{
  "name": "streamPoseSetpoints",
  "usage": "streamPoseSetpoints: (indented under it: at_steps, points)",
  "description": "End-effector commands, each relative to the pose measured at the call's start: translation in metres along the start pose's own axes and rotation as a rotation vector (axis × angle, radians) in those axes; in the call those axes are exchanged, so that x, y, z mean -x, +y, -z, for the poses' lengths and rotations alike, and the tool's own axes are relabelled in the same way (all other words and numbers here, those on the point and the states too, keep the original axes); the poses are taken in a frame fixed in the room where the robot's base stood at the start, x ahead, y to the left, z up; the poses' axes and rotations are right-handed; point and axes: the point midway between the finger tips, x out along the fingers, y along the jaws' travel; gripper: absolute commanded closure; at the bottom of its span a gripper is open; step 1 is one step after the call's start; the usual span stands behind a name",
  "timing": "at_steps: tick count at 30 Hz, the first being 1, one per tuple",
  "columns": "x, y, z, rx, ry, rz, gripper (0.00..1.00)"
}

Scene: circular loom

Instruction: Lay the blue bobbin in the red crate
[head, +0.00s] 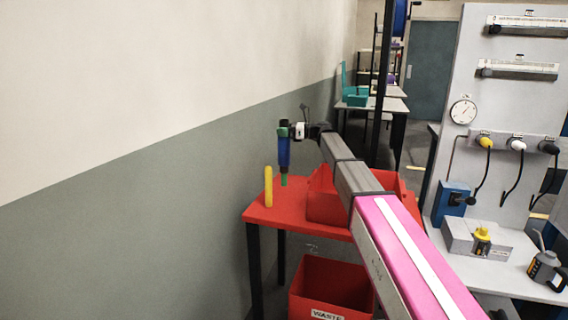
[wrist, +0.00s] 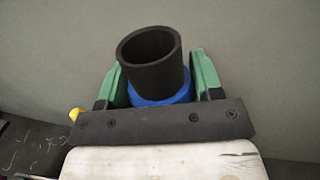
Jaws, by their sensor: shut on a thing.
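The blue bobbin (head: 284,154) is upright in my gripper (head: 284,132), above the left back part of the red table. In the wrist view the bobbin's dark hollow end (wrist: 150,60) and blue body (wrist: 160,100) sit between the green fingers of my gripper (wrist: 160,84), which is shut on it. The red crate (head: 325,209) stands on the table, right of the bobbin. My arm hides much of the crate and its inside.
A yellow upright piece (head: 268,187) stands on the red table (head: 270,214) left of the bobbin. A red waste bin (head: 322,288) is below the table. The wall is close on the left.

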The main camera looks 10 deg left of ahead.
Motion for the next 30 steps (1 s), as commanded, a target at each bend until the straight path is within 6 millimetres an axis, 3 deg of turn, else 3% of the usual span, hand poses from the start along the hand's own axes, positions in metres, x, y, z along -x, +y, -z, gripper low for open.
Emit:
streamPoseSetpoints:
  at_steps: [30]
  points:
    - [0.0,0.0,-0.097,0.001,-0.001,0.0,0.97]
